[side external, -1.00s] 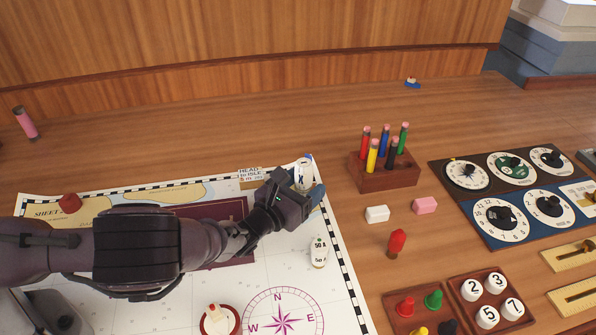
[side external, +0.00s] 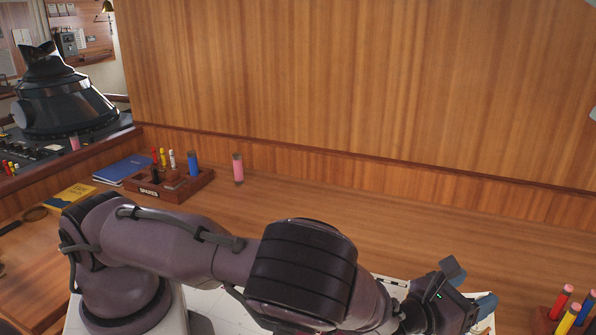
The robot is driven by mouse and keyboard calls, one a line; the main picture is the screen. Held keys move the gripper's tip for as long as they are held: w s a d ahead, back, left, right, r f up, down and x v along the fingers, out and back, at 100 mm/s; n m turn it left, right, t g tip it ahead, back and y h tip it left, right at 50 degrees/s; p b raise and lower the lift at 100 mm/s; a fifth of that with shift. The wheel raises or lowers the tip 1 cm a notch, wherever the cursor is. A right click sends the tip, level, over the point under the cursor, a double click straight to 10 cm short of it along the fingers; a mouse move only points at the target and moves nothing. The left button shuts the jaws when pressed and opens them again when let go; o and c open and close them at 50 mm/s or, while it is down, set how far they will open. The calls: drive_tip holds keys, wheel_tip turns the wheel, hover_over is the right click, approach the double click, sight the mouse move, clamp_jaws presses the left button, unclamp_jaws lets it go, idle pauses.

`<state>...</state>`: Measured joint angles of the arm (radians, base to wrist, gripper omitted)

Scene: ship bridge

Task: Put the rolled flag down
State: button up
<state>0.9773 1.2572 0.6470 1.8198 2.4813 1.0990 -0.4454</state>
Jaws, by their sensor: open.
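My gripper (side external: 472,288) is at the lower right, low over the desk, with its jaws apart. A pale, whitish piece (side external: 487,325) shows just below its fingers, cut off by the bottom edge. I cannot tell whether this is the rolled flag or whether it touches the fingers. The rest of the work under the gripper is out of view or hidden by my arm. A corner of the white chart (side external: 391,284) shows behind my wrist.
A pencil block (side external: 543,321) with coloured pencils stands right of my gripper. A pink cylinder (side external: 238,168) stands beside a wooden SPARES tray (side external: 145,191) holding a blue cylinder (side external: 193,163) and small pegs.

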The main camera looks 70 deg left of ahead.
drive_tip(key=s+a+r+n+g+y, duration=0.2)
drive_tip(key=a+r+n+g+y, duration=0.1)
drive_tip(key=a+r+n+y, duration=0.9)
drive_tip(key=s+a+r+n+g, duration=0.3)
drive_tip(key=s+a+n+g, duration=0.6)
drive_tip(key=a+n, duration=0.25)
drive_tip(key=s+r+n+g+h, duration=0.35)
drive_tip(key=s+n, duration=0.35)
drive_tip(key=s, duration=0.3)
drive_tip(key=s+d+r+n+t+h, duration=0.3)
drive_tip(key=s+d+h, duration=0.4)
drive_tip(key=s, duration=0.3)
drive_tip(key=shift+s+r+n+h, duration=0.3)
drive_tip(key=shift+r+n+h, duration=0.2)
drive_tip(key=shift+n, duration=0.65)
